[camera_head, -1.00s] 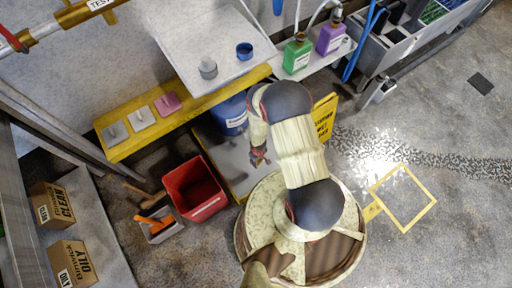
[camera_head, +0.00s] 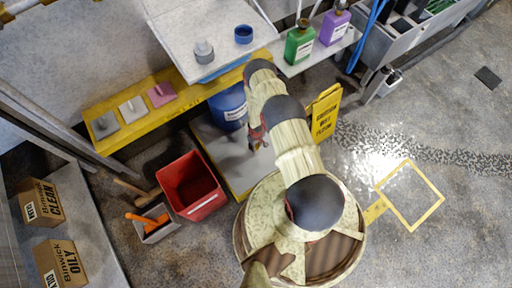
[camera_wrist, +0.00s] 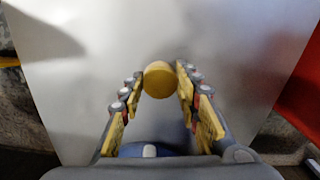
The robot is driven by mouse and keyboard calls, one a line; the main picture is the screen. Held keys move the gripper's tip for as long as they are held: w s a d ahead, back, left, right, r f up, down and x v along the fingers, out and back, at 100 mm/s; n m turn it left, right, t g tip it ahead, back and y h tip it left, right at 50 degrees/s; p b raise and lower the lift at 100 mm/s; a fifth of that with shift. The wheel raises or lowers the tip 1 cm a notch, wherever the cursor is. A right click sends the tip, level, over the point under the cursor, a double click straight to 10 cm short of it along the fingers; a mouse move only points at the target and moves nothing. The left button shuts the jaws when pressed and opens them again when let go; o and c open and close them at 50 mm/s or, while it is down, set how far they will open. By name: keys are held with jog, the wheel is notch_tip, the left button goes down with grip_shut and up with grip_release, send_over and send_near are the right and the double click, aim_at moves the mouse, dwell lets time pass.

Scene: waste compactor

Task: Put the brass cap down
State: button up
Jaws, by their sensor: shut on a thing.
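The brass cap (camera_wrist: 160,78) is a small round yellow piece in the wrist view. It sits between the fingertips of my gripper (camera_wrist: 161,82), which is shut on it. Behind it is a smooth grey surface, and I cannot tell how far the cap is above it. In the head view my gripper (camera_head: 257,140) is over the grey panel with a yellow edge (camera_head: 238,177), low beside the blue drum (camera_head: 229,106). The cap cannot be made out in the head view.
A red bin (camera_head: 192,186) stands left of the panel, also at the right edge of the wrist view (camera_wrist: 302,85). A yellow shelf (camera_head: 165,112) with several small blocks runs above. A yellow floor sign (camera_head: 324,112) stands to the right.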

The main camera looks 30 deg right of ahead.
aim_at(256, 146)
jog(key=shift+w+d+f+b, duration=0.1)
jog(key=shift+w+f+b, duration=0.1)
jog(key=shift+f+b, duration=0.25)
jog(key=shift+w+d+f+b, duration=0.1)
jog(key=shift+w+f+b, duration=0.2)
jog(key=shift+b, duration=0.6)
notch_tip(256, 146, down, 3)
jog(key=shift+s+r+b, duration=0.1)
jog(key=shift+s+b, duration=0.05)
jog(key=shift+b, duration=0.55)
jog(key=o, duration=1.3)
jog(key=shift+r, duration=0.15)
notch_tip(256, 146, up, 12)
jog(key=p, duration=0.6)
